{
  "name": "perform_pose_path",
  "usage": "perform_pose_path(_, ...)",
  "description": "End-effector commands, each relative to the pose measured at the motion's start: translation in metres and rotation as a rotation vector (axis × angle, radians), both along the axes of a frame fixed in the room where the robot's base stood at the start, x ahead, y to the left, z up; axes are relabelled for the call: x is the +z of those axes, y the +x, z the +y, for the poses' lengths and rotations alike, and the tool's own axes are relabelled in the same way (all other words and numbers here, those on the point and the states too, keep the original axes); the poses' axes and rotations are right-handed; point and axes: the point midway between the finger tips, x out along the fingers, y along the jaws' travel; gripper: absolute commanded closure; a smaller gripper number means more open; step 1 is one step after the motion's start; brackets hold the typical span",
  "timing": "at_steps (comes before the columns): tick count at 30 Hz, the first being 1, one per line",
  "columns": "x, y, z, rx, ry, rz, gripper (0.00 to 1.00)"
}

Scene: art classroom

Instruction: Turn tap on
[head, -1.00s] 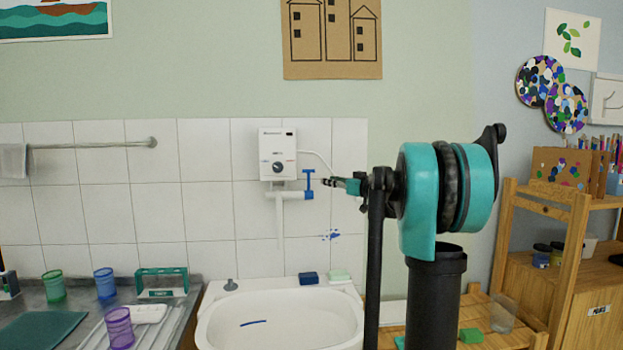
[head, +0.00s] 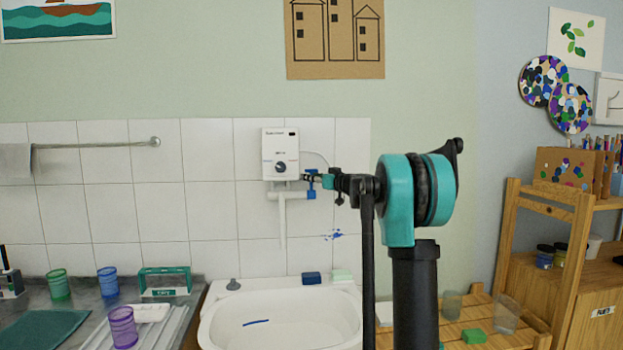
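The tap is a white pipe (head: 283,217) under a white wall-mounted water heater (head: 280,154), with a blue handle (head: 311,187) at its right end. The pipe's spout hangs down above the white sink (head: 210,335). No water stream shows. My gripper (head: 309,179) is at the blue handle, reaching in from the right, and overlaps its upper part in the head view. The fingertips are small and partly merged with the handle, so I cannot tell whether they touch it or how far apart they are.
A blue sponge (head: 311,278) and a pale green block (head: 342,276) lie on the sink's back rim. Cups, including a purple one (head: 123,327), stand on the left counter. A wooden shelf (head: 562,265) stands at right. The wall around the tap is mostly clear.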

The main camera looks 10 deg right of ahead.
Motion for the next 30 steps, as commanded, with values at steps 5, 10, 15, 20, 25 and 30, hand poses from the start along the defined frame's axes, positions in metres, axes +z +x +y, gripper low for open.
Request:
perform_pose_path(5,0.000,0.000,0.000,0.000,0.000,0.000,0.82)
perform_pose_path(10,0.000,0.000,0.000,0.000,0.000,0.000,1.00)
perform_pose_path(15,0.000,0.000,0.000,0.000,0.000,0.000,1.00)
perform_pose_path(20,0.000,0.000,0.000,0.000,0.000,0.000,1.00)
perform_pose_path(25,-0.001,-0.002,0.000,0.001,0.001,-0.027,1.00)
perform_pose_path(30,-0.002,-0.010,0.000,0.002,0.002,-0.137,1.00)
